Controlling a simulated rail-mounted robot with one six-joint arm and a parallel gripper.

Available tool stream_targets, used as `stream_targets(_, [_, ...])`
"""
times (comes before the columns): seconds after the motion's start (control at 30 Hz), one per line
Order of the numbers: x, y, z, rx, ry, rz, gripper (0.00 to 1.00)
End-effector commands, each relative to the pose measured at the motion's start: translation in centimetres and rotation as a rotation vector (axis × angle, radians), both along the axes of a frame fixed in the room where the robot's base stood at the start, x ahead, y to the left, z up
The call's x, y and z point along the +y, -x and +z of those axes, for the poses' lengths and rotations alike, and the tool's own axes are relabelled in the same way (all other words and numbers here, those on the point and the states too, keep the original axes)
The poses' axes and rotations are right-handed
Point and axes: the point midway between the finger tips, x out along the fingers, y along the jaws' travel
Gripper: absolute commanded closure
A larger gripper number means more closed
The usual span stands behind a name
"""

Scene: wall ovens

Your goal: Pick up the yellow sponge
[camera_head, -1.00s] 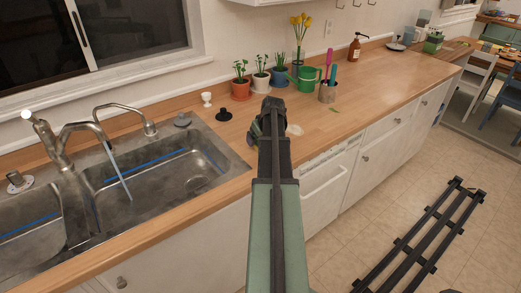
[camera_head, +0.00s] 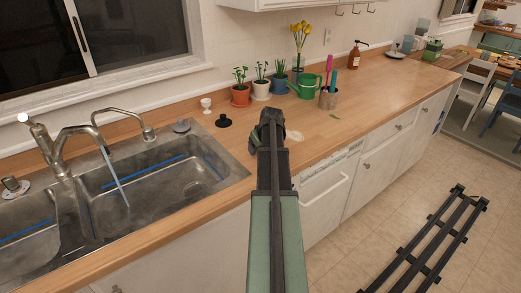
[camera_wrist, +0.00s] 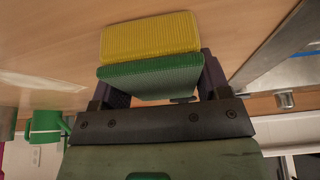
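The yellow sponge (camera_wrist: 150,36) has a green side (camera_wrist: 150,75) and shows large in the wrist view. It lies between the dark fingers of my gripper (camera_wrist: 160,85). The right finger is close along its right edge, and the sponge's left edge overlaps the left finger. I cannot tell whether the fingers press on it or whether it rests on the counter. In the head view, my gripper (camera_head: 268,130) is over the wooden counter, right of the sink, and hides the sponge.
The sink (camera_head: 150,180) with its faucets is to the left. A black stopper (camera_head: 223,121) and a white egg cup (camera_head: 206,105) stand behind it. Potted plants, a green watering can (camera_head: 304,86) and a utensil cup (camera_head: 328,99) line the back. The counter (camera_head: 390,85) is clear toward the right.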

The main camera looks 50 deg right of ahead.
Motion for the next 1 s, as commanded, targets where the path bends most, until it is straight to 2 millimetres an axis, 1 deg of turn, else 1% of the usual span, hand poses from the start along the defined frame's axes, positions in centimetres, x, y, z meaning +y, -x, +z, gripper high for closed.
stream_targets(0.03, [0.0, 0.0, 0.0, 0.000, 0.000, 0.000, 0.38])
stream_targets(0.1, [0.0, 0.0, 0.0, 0.000, 0.000, 0.000, 0.49])
stream_targets(0.17, [0.0, 0.0, 0.0, 0.000, 0.000, 0.000, 0.57])
stream_targets(0.4, [0.0, 0.0, 0.1, 0.000, 0.000, 0.000, 0.57])
stream_targets(0.57, [0.0, 0.0, 1.2, 0.000, 0.000, 0.000, 0.57])
stream_targets(0.67, [0.0, 0.0, 2.7, 0.000, 0.000, 0.000, 0.57])
stream_targets(0.77, [0.0, 0.0, 5.1, 0.000, 0.000, 0.000, 0.57])
stream_targets(0.87, [0.0, 0.0, 8.7, 0.000, 0.000, 0.000, 0.57])
stream_targets(0.9, [0.0, 0.0, 10.3, 0.000, 0.000, 0.000, 0.57])
stream_targets(0.97, [0.0, 0.0, 12.7, 0.000, 0.000, 0.000, 0.57])
stream_targets(1.0, [0.0, 0.0, 14.2, 0.000, 0.000, 0.000, 0.57])
